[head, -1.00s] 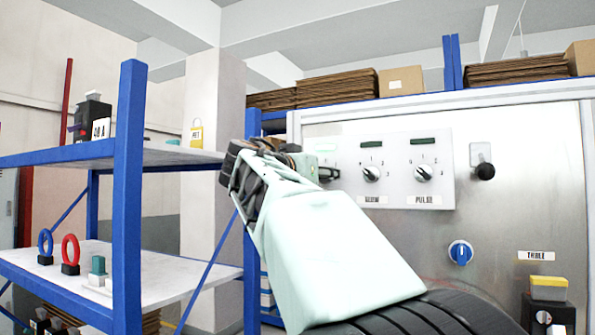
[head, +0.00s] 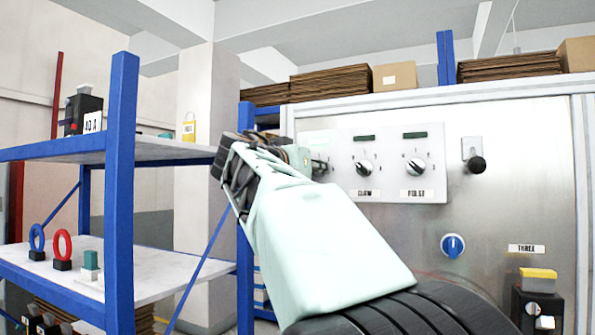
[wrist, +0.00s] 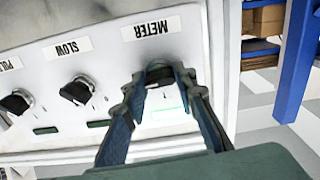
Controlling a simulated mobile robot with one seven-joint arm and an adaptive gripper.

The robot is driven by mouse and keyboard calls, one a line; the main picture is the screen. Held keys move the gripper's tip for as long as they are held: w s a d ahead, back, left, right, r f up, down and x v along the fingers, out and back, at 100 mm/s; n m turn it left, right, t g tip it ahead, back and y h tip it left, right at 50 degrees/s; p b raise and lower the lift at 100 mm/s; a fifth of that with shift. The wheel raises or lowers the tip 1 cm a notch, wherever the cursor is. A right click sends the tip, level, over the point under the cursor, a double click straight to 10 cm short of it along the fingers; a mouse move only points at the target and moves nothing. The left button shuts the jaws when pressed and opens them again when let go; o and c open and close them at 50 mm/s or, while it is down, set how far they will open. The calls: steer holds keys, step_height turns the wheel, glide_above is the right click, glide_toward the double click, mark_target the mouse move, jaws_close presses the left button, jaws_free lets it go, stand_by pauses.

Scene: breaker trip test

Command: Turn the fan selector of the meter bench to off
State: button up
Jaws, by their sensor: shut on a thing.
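The meter bench's white control panel (head: 390,190) has a row of black selector knobs, with the left end partly hidden by my arm in the head view. In the wrist view, the panel appears upside down, with labels METER (wrist: 152,29), SLOW and PULSE. My gripper (wrist: 160,82) is shut on the black knob (wrist: 159,72) by the METER label, one finger on each side. The fingers hide much of this knob, so I cannot tell its setting. In the head view my gripper (head: 318,167) is at the panel's left end. I read no FAN label.
The SLOW knob (wrist: 77,90) and PULSE knob (head: 415,167) sit alongside. A black lever (head: 476,163) and a blue knob (head: 453,245) are on the bench front. A blue-framed shelf (head: 122,190) stands left of my arm.

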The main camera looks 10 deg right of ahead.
steer(key=shift+n+p, duration=2.85)
steer(key=shift+n, duration=10.05)
steer(key=o, duration=1.1)
